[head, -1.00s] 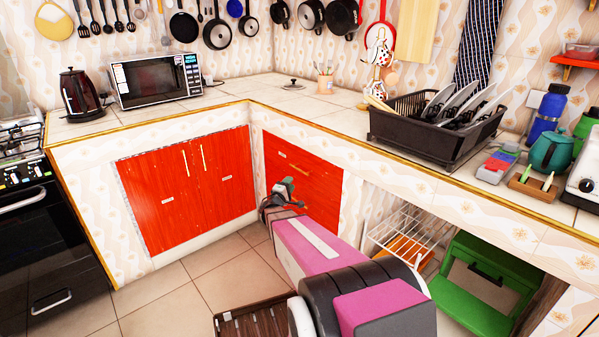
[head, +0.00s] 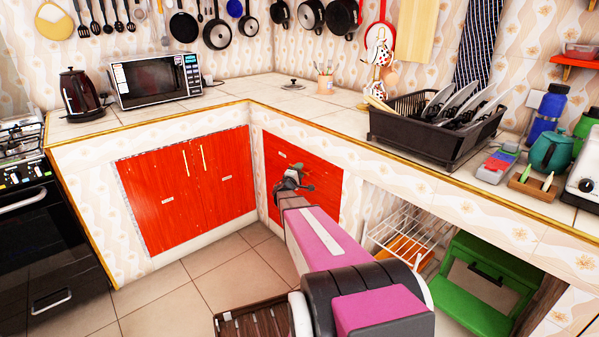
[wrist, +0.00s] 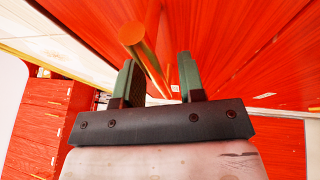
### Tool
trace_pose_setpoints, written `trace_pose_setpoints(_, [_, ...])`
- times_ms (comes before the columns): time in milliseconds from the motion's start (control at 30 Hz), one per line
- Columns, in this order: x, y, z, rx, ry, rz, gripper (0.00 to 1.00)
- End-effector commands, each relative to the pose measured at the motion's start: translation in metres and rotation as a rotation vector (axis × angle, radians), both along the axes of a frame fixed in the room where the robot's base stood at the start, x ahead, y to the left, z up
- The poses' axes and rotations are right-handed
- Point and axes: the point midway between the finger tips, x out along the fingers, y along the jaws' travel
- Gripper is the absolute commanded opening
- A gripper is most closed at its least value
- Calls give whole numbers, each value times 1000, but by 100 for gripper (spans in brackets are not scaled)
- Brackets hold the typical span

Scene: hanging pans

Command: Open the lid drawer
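The red drawer front (head: 325,188) is in the right-hand counter face by the inner corner, and looks closed. My gripper (head: 291,183) is in front of it and hides part of it, including much of its handle. In the wrist view the red front (wrist: 235,45) fills the top. A brass bar handle (wrist: 134,38) runs toward the space between the fingers of my gripper (wrist: 161,80). The fingers are apart, one on each side of the bar's far part. I cannot tell whether either touches it.
Red double doors (head: 190,188) are left of the corner. A brown slatted crate (head: 255,318) lies on the floor below my arm. A white wire rack (head: 408,232) and a green step stool (head: 485,290) stand under the counter at right. The tiled floor (head: 200,285) at left is clear.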

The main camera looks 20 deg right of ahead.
Motion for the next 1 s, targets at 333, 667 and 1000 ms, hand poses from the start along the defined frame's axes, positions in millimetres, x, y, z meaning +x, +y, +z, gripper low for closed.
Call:
trace_pose_setpoints(333, [0, 0, 0, 0, 0, 0, 0])
trace_pose_setpoints(667, [-10, 22, 1, 1, 0, 2, 0])
trace_pose_setpoints(1000, [-44, 115, 1, 1, 1, 5, 0])
